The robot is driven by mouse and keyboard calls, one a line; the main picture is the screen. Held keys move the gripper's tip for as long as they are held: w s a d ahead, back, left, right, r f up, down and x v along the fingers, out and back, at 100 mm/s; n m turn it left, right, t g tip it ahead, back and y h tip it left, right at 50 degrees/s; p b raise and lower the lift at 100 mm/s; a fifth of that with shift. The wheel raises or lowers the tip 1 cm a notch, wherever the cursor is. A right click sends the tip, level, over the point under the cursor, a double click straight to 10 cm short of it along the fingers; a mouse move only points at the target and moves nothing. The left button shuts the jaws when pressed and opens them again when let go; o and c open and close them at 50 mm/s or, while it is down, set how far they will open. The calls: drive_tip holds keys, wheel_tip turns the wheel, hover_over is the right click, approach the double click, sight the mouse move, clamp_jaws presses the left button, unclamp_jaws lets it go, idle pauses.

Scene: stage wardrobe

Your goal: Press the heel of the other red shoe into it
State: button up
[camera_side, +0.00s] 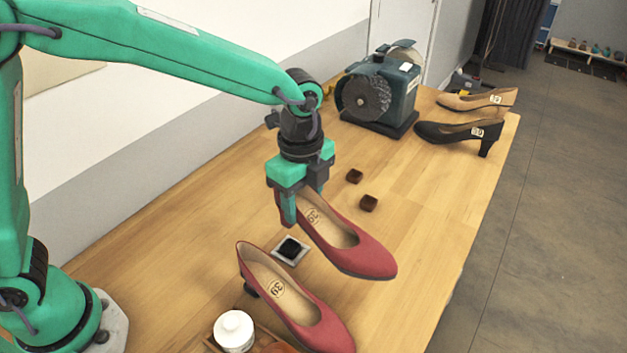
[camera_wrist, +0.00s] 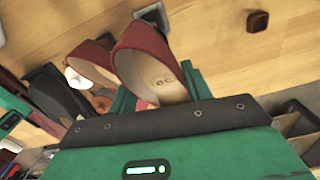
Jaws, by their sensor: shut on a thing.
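One red shoe (camera_side: 348,243), with a beige insole and a number label, is in my gripper (camera_side: 302,203). The jaws are shut on its back part, and its toe points to the lower right. Its heel is hidden behind the finger. In the wrist view the held shoe (camera_wrist: 155,75) sits between the fingers. A second red shoe (camera_side: 300,305) stands on the table nearer the camera, with a dark heel; it also shows at the left of the wrist view (camera_wrist: 92,58). A small dark square pad in a pale tray (camera_side: 277,258) lies between the two shoes, below and close to my gripper.
Two small brown blocks (camera_side: 354,176) (camera_side: 368,203) lie behind the held shoe. A grinding machine (camera_side: 382,95) stands farther back, near a black shoe (camera_side: 460,133) and a tan shoe (camera_side: 480,100).

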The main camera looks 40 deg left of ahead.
wheel_tip(320, 180, down, 6)
drive_tip(key=shift+f, duration=0.25)
idle(0.9)
drive_tip(key=shift+f, duration=1.2)
idle(4.2)
drive_tip(key=shift+r, duration=0.15)
drive_tip(key=shift+r, duration=1.6)
